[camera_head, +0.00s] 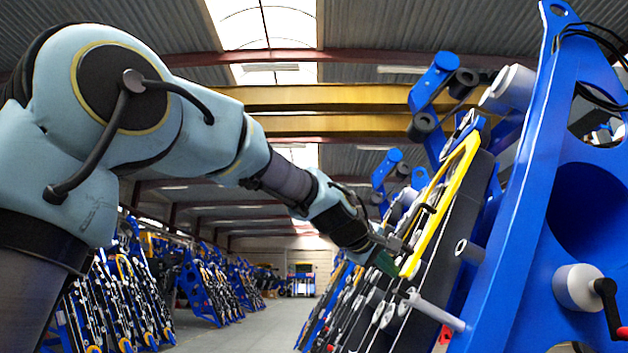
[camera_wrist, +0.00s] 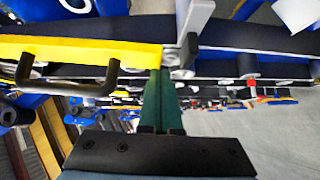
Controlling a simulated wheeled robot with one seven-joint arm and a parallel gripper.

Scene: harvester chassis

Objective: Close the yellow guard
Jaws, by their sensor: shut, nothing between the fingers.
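The yellow guard (camera_head: 455,190) is a long bar on the sloped side of the blue and black chassis in the head view. It runs from upper right to lower left and has a black handle (camera_head: 421,214). In the wrist view the guard (camera_wrist: 85,50) lies across the upper left, with its black handle (camera_wrist: 70,84) below it. My gripper (camera_head: 388,262) is at the guard's lower end. Its green fingers (camera_wrist: 166,78) are shut together and hold nothing. Their tips overlap the guard's end in the wrist view; I cannot tell whether they touch.
The blue chassis frame (camera_head: 530,200) rises close on the right. A grey rod (camera_head: 434,311) sticks out below my gripper. Rows of similar machines (camera_head: 110,300) stand at the left. The grey floor (camera_head: 280,320) between the rows is clear.

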